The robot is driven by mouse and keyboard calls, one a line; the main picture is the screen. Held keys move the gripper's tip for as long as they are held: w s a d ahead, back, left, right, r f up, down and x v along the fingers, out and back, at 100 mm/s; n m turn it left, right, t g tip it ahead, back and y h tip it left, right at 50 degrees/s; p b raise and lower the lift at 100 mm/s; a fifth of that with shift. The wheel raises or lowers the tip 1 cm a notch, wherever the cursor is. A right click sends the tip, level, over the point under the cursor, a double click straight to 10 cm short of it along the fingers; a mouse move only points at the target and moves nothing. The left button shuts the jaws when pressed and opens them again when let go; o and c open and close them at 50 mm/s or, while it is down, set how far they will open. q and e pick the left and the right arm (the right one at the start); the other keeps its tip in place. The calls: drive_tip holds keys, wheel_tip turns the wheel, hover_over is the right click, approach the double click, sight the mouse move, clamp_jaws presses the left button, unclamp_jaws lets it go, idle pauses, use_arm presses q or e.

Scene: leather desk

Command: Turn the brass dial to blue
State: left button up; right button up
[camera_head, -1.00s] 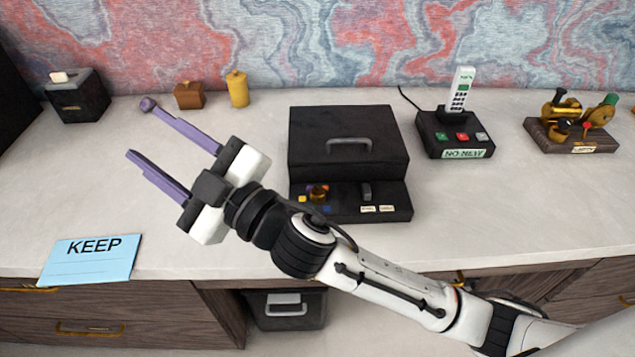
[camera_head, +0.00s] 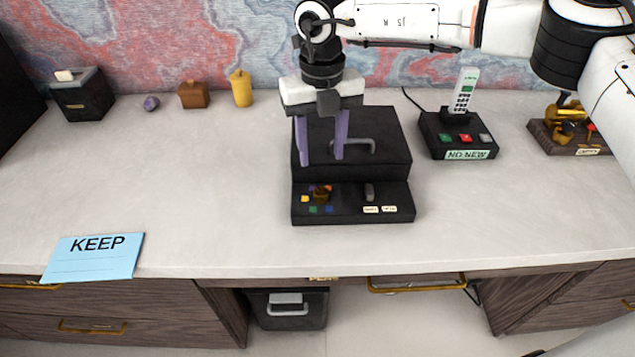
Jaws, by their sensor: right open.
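The brass dial (camera_head: 321,194) sits on the low front ledge of a black box (camera_head: 396,137). Small coloured marks surround it: yellow at its left, green and a blue mark (camera_head: 330,209) in front, others behind. Which mark the dial points to is too small to tell. My right gripper (camera_head: 322,161) points down above the left part of the box, behind and above the dial. Its two purple fingers are apart with nothing between them. It does not appear to touch the dial. My left gripper is not in view.
A black slider (camera_head: 369,191) and two pale labels share the ledge. A phone on its base (camera_head: 457,135) stands to the right, a brass instrument (camera_head: 568,130) beyond. A blue KEEP card (camera_head: 93,258) lies front left.

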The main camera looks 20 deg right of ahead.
sight(320, 190)
wheel_tip(320, 190, down, 10)
drive_tip(key=shift+p, duration=0.55)
drive_tip(key=c, duration=1)
drive_tip(key=shift+c, duration=0.2)
